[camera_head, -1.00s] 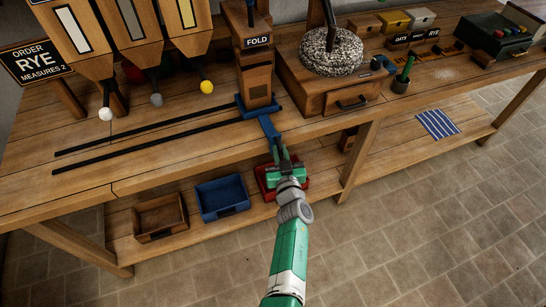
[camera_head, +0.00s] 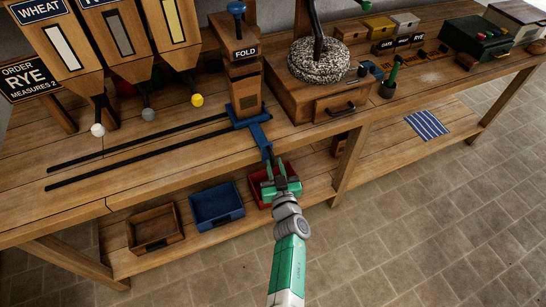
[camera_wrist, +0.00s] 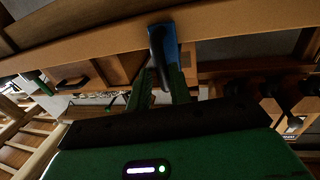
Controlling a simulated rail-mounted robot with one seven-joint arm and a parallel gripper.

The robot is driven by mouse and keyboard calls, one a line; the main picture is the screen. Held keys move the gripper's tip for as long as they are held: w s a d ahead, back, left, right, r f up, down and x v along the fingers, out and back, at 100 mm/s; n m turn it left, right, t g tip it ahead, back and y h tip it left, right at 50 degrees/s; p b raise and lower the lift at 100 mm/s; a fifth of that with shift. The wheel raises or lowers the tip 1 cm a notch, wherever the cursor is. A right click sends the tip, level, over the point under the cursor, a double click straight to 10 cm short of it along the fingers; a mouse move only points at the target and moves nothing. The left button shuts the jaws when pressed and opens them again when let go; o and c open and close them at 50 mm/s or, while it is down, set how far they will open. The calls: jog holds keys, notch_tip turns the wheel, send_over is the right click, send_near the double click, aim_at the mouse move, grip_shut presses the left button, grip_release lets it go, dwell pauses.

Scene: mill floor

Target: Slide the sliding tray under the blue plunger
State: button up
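The blue sliding tray (camera_head: 249,121) sits at the right end of its two dark rails, at the foot of the FOLD post. Its blue handle (camera_head: 259,137) sticks out over the bench's front edge. The blue plunger (camera_head: 236,8) is at the top of the post, above the tray. My gripper (camera_head: 276,168) is at the handle's near end. In the wrist view, my green fingers (camera_wrist: 162,82) stand on either side of the dark lower end of the handle (camera_wrist: 162,42). Whether they press on it is unclear.
The rails (camera_head: 130,160) run left along the bench, with no object on them. A red bin (camera_head: 258,193), a blue bin (camera_head: 217,206) and a wooden bin (camera_head: 154,230) stand on the lower shelf. A grindstone box (camera_head: 300,100) stands right of the post.

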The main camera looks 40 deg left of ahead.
jog(key=p+v, duration=0.2)
jog(key=v, duration=0.3)
jog(key=shift+s+d, duration=0.15)
jog(key=shift+d, duration=0.05)
jog(key=w+d+r+m+t+h, duration=0.1)
jog(key=w+r+t, duration=0.2)
jog(key=r, duration=0.6)
jog(key=w+d+r+m+t+h, duration=0.1)
jog(key=w+r+t, duration=0.15)
jog(key=r, duration=0.65)
jog(key=d+r+m+t+h, duration=0.2)
jog(key=d+r, duration=0.2)
jog(key=r, duration=0.7)
jog(key=d+r+m+t+h, duration=0.2)
jog(key=d+r, duration=0.2)
jog(key=r, duration=0.6)
jog(key=s+d+r+m+t+h, duration=0.2)
jog(key=s+d+r+h, duration=0.2)
jog(key=s+d+r, duration=0.6)
jog(key=s+d+r+m+t+h, duration=0.2)
jog(key=s+d+r+h, duration=0.2)
jog(key=s+d+r, duration=0.55)
notch_tip(320, 180, up, 24)
jog(key=s+a+p, duration=0.1)
jog(key=a+p, duration=0.1)
jog(key=p, duration=1.9)
jog(key=shift+s+a+y, duration=0.15)
jog(key=shift+a+y, duration=0.15)
jog(key=shift+y, duration=0.1)
